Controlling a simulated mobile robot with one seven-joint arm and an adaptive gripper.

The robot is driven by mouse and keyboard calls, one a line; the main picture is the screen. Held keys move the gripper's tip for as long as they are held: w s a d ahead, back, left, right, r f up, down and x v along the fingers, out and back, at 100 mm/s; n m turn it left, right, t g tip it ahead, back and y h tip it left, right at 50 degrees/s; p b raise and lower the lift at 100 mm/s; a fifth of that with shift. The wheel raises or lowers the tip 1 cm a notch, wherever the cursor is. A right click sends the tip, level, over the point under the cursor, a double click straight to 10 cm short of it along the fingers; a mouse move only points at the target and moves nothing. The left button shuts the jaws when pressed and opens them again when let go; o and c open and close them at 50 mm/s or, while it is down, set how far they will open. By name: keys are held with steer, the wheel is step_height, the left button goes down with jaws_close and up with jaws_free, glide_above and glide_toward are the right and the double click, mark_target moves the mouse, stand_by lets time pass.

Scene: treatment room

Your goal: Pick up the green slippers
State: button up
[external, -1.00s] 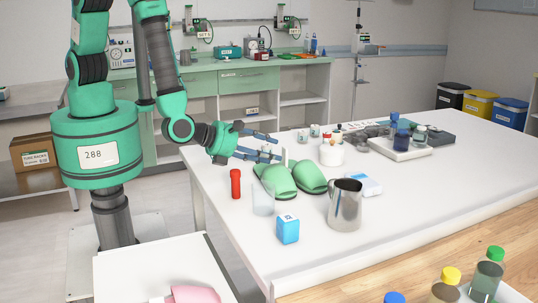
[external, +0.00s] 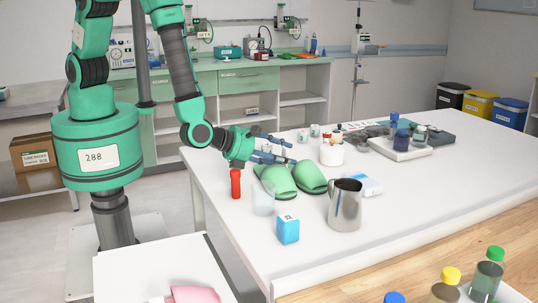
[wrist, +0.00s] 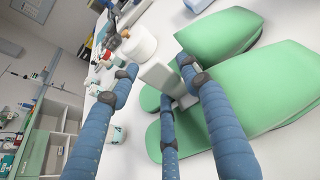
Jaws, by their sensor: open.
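The pair of green slippers lies on the white table, with a left slipper (external: 278,181) and a right slipper (external: 311,178) side by side. In the wrist view the near slipper (wrist: 265,95) and the far slipper (wrist: 220,35) fill the right side, partly hidden by my fingers. My gripper (external: 287,151) has blue fingers spread open, just above and behind the left slipper. In the wrist view my gripper (wrist: 158,72) is open, with a white upright piece (wrist: 163,77) showing between the fingers. I cannot tell whether any finger touches a slipper.
A red bottle (external: 236,184), a clear beaker (external: 263,199) and a blue box (external: 288,229) stand left and in front of the slippers. A metal jug (external: 345,206) and a blue-white pack (external: 368,185) are to the right. A white tub (external: 331,155) stands behind.

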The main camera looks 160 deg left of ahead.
steer(key=shift+a, duration=0.2)
stand_by(0.4)
steer(key=c, duration=1.1)
steer(key=shift+r, duration=0.1)
step_height(320, 180, up, 10)
steer(key=shift+f+p, duration=0.1)
steer(key=shift+p, duration=0.85)
